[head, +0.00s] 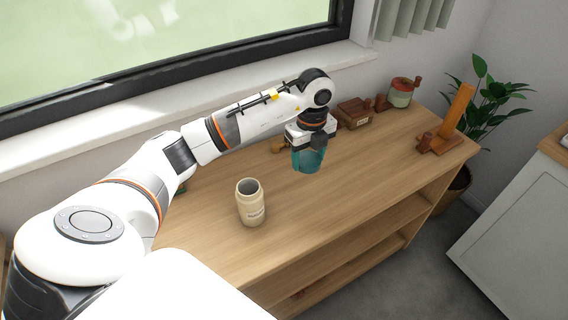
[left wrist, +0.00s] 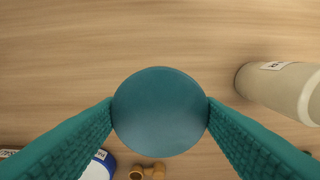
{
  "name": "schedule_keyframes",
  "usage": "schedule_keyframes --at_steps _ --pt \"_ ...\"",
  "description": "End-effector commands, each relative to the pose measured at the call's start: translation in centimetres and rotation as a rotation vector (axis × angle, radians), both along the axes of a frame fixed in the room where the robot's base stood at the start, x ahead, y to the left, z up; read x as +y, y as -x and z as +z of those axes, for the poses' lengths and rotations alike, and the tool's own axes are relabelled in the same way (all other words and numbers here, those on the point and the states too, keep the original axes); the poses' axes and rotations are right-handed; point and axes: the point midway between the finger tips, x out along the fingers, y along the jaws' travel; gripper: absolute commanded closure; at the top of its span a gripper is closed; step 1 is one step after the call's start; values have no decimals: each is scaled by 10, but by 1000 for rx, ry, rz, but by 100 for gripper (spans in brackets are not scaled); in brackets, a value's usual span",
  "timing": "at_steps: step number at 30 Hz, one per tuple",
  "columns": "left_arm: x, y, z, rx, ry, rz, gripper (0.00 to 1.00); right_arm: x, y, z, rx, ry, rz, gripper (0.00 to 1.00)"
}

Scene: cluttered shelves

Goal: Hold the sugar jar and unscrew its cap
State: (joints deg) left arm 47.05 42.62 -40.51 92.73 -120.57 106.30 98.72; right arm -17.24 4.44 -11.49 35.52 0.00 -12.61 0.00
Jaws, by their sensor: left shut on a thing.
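The jar also shows at the right edge of the left wrist view (left wrist: 275,84). My left gripper (head: 309,160) is above the shelf top, to the right of and behind the jar, apart from it. Its teal fingers are shut on a round blue-teal cap (left wrist: 160,112). In the head view the fingers largely hide the cap. My right gripper is not in view.
The wooden shelf unit (head: 345,215) has open shelves below. A brown box (head: 355,112), a green and red-brown container (head: 401,93) and an orange-brown wooden stand (head: 457,115) are at its back right. A small wooden item (head: 278,146) lies behind the jar. The front right top is clear.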

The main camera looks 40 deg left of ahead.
Motion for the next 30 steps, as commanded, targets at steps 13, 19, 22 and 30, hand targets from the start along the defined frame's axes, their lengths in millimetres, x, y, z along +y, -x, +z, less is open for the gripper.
schedule_keyframes --at_steps 13,19,22,30 --pt "21 5 -38 6 -3 410 68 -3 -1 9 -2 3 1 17" --pt "20 4 -67 1 0 407 68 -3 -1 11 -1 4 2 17" --pt "21 4 -73 1 0 406 68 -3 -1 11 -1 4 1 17" --pt "21 4 -107 2 -1 405 68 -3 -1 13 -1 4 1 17"
